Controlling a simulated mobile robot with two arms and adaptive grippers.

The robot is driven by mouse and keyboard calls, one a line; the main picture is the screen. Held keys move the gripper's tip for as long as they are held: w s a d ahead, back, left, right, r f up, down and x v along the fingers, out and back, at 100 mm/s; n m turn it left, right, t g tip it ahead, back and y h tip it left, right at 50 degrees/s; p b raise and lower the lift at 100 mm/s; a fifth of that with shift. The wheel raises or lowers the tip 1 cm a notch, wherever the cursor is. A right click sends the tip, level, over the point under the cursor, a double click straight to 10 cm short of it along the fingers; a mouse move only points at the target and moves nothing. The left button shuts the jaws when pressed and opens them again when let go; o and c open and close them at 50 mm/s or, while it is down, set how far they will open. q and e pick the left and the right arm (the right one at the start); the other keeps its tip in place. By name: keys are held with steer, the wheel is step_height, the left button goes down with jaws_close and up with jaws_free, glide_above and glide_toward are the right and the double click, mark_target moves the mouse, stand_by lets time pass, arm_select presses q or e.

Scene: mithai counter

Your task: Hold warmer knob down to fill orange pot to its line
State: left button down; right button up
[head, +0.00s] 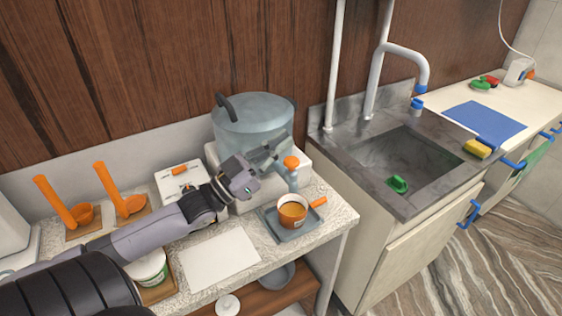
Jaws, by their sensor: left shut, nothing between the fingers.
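The warmer is a clear bluish tank (252,122) on a white base, with an orange knob (291,161) on a grey tap at its front right. The small orange pot (292,215) stands upright below the tap on a grey tray (272,228), its handle pointing right. An orange-brown surface shows inside the pot; I cannot make out its fill line. My left gripper (277,152) is shut and empty in front of the tank, just left of the knob. I cannot tell whether it touches the knob. My right gripper is not in view.
Two orange ladles (110,188) stand at the counter's left. A white sheet (218,258) lies in front of my left arm. A white-and-green tub (150,268) sits below that arm. The sink (408,160), holding a green item (397,185), is at right.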

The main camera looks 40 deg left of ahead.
arm_select(q)
steer(key=shift+s+r, duration=0.15)
steer(key=shift+r, duration=1.8)
